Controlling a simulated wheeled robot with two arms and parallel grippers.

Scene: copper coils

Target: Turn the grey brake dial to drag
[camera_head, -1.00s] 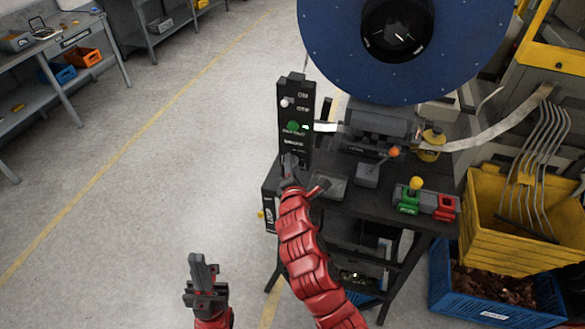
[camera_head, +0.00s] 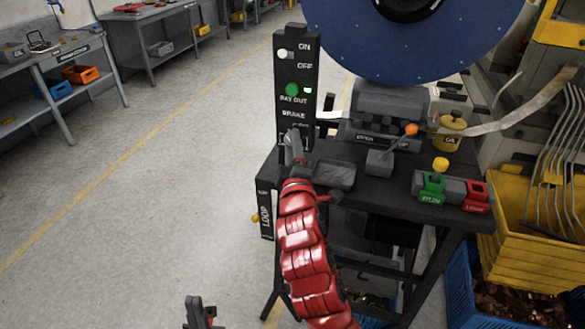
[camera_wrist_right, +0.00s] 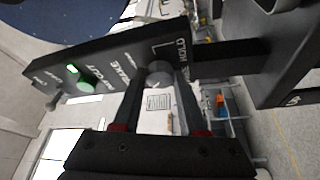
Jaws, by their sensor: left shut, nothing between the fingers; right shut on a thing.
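The black control panel (camera_head: 296,75) stands upright at the left end of the dark bench, with a BRAKE label on its lower part. My right gripper (camera_head: 293,148) is at the panel's lower end and hides the grey brake dial in the head view. In the right wrist view the round grey dial (camera_wrist_right: 158,74) sits between the fingertips of my right gripper (camera_wrist_right: 157,80), which is shut on it. A HOLD label is beside the dial; its pointer direction is not clear. My left gripper (camera_head: 199,312) is shut and empty, low in the head view, away from the panel.
The panel also carries a white switch (camera_head: 284,54) and a green pay-out button (camera_head: 291,89). A large blue reel (camera_head: 400,50) is above the bench. A lever with an orange knob (camera_head: 411,130) and a green box (camera_head: 431,186) are to the right. Floor at left is clear.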

